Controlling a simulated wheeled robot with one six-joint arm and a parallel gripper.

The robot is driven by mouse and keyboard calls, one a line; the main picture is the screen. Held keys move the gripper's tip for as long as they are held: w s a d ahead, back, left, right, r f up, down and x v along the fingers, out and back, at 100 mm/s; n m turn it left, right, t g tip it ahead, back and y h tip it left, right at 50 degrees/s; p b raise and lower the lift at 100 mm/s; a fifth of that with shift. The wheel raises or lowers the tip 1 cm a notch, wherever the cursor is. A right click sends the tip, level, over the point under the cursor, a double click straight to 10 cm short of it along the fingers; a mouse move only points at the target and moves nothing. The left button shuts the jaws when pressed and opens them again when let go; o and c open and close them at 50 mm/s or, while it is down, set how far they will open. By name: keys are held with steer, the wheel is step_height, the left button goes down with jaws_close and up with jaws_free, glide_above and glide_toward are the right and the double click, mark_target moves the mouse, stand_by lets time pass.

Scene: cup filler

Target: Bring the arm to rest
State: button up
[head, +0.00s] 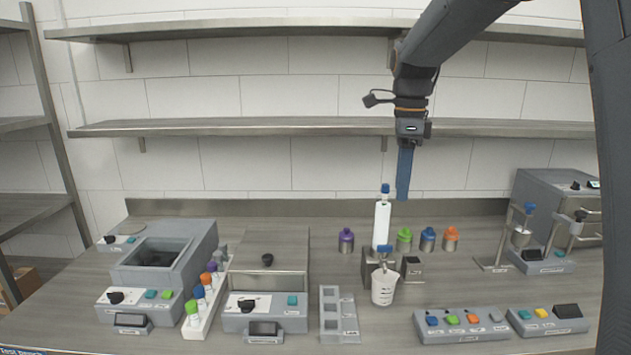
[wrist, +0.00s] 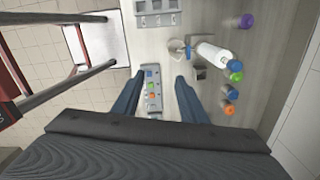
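My gripper (head: 404,174) hangs from my arm, pointing down, high above the back part of the bench (head: 250,210). In the wrist view my gripper (wrist: 158,84) has its two blue fingers spread well apart, with nothing between them but the bench and a button panel far below. In the head view the fingers overlap and look like one. My gripper is clear of all the objects on the bench.
A white bottle (head: 381,224) stands behind a beaker (head: 384,288), left of my gripper. Several colour-capped jars (head: 428,240) stand at the back. The lower wall shelf (head: 280,128) is behind my wrist. A button panel (head: 462,323) lies at the front.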

steer(key=s+f+n+b, duration=0.2)
steer(key=s+f+n, duration=0.8)
steer(key=f, duration=0.3)
steer(key=s+f+n+t+b, duration=0.1)
steer(key=s+f+n+b, duration=0.1)
steer(key=s+f+n, duration=0.8)
step_height(320, 180, down, 3)
steer(key=shift+s+r+n, duration=0.1)
steer(key=shift+s+n, duration=0.2)
steer(key=shift+s, duration=0.6)
